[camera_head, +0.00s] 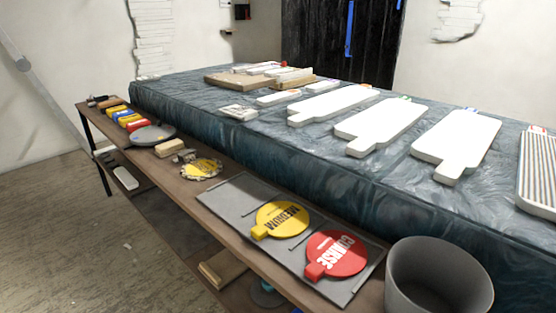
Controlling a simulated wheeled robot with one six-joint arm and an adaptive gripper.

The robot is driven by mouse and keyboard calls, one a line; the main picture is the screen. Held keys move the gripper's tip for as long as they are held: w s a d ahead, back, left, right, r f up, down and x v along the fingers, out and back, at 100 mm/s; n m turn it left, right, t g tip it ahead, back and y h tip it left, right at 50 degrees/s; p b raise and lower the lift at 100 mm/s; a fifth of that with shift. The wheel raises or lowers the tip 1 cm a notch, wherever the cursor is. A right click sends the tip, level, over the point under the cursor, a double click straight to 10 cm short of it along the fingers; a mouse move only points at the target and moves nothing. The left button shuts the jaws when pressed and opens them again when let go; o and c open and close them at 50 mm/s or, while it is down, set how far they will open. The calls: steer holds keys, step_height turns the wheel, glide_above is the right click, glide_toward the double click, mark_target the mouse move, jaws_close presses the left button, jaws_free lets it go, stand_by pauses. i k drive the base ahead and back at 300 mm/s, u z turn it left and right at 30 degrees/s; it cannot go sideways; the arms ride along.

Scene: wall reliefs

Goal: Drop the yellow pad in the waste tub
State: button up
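A round yellow pad (282,220) marked MEDIUM, with a small tab, lies flat on a grey board (240,195) on the long wooden bench. A second yellow-faced disc (201,169) with a ragged, pale edge lies on the bare bench farther back, to the left of the board. I cannot read its lettering. The grey waste tub (398,270) stands at the lower right, by the near end of the bench; its inside looks empty as far as I see, and its lower part is cut off by the frame. My gripper is not in view.
A red pad (337,253) marked COARSE lies beside the yellow one, near the tub. A blue-grey covered table (260,135) with white paddle-shaped boards borders the bench.

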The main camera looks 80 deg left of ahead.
mark_target(203, 169)
steer(key=u, duration=3.25)
steer(key=k, duration=0.45)
steer(key=u, duration=0.6)
steer(key=i, duration=1.25)
steer(key=z, duration=0.6)
steer(key=i, duration=0.5)
steer(key=z, duration=0.35)
